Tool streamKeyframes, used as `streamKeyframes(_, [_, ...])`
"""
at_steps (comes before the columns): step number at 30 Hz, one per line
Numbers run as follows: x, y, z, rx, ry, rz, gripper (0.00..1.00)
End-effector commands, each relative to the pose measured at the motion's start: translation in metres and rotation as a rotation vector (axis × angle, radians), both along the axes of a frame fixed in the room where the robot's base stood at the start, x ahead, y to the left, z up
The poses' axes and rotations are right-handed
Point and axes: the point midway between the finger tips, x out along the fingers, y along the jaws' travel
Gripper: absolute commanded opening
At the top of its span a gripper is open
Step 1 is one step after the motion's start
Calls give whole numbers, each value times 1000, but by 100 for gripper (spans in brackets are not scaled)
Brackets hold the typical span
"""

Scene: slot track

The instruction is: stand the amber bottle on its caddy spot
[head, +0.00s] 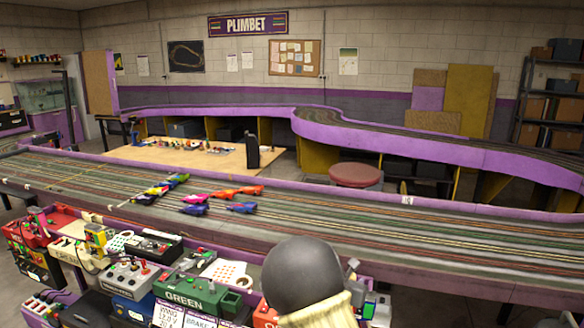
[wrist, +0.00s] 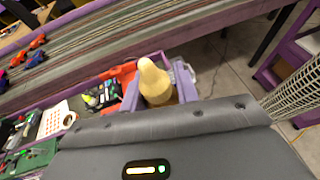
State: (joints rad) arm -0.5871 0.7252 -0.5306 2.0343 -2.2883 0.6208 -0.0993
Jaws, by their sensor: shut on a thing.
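The amber bottle (wrist: 157,84), pale yellow with a tapered neck, shows in the wrist view just beyond the grey body of my gripper. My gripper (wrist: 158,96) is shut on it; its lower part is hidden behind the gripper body. Lavender walls (wrist: 186,82) stand close around the bottle and look like part of the caddy. Whether the bottle's base touches anything is hidden, and its spot cannot be made out. In the head view my arm covers this area, and neither bottle nor gripper shows clearly.
The slot track (head: 340,235) with several small cars (head: 195,209) runs behind the work area. Controller boxes, including a green one (head: 190,293), crowd the near left. A white perforated tray (wrist: 57,119) and an orange thing (wrist: 122,74) lie left of the bottle. Floor (wrist: 225,62) shows to the right.

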Motion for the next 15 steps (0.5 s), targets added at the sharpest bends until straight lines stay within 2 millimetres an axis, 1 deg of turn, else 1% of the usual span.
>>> streamKeyframes(1, [-1, -1, -8, 1, 1, 0, 8])
streamKeyframes(7, [-7, -3, -34, 0, 1, 8, 8])
streamKeyframes(11, [-13, -4, -58, 1, 1, 16, 8])
streamKeyframes(12, [-15, -5, -69, -1, 3, 19, 8])
streamKeyframes(14, [-19, -6, -84, 1, 2, 25, 8])
streamKeyframes(15, [-22, -7, -97, -1, 4, 32, 8])
